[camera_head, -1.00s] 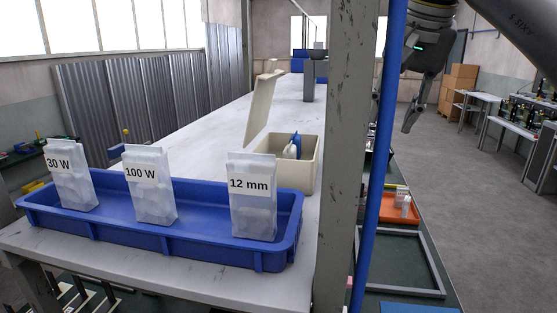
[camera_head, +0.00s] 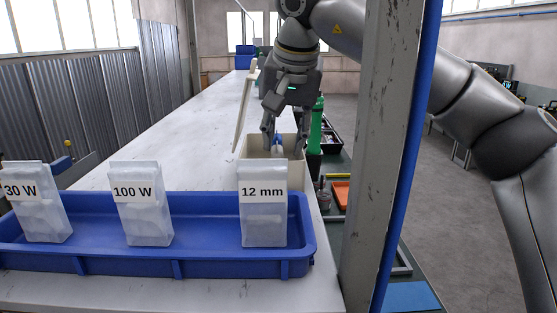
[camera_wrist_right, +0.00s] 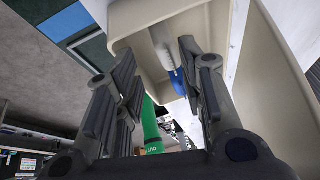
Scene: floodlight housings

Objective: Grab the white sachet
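A small white sachet (camera_head: 276,151) lies in the open beige box (camera_head: 241,172), beside a blue sachet (camera_head: 279,139). In the right wrist view the white sachet (camera_wrist_right: 161,44) shows between the spread fingers, with the blue sachet (camera_wrist_right: 178,82) just next to it. My right gripper (camera_head: 286,132) is open, pointing down at the box with its fingertips near the opening. Whether a finger touches the sachet I cannot tell. My left gripper is not in view.
A blue tray (camera_head: 205,268) with three labelled translucent bags stands in front of the box. The box's lid (camera_head: 243,105) stands raised at its left. A green bottle (camera_head: 316,128) is right of the box. A grey post (camera_head: 378,150) rises at the right.

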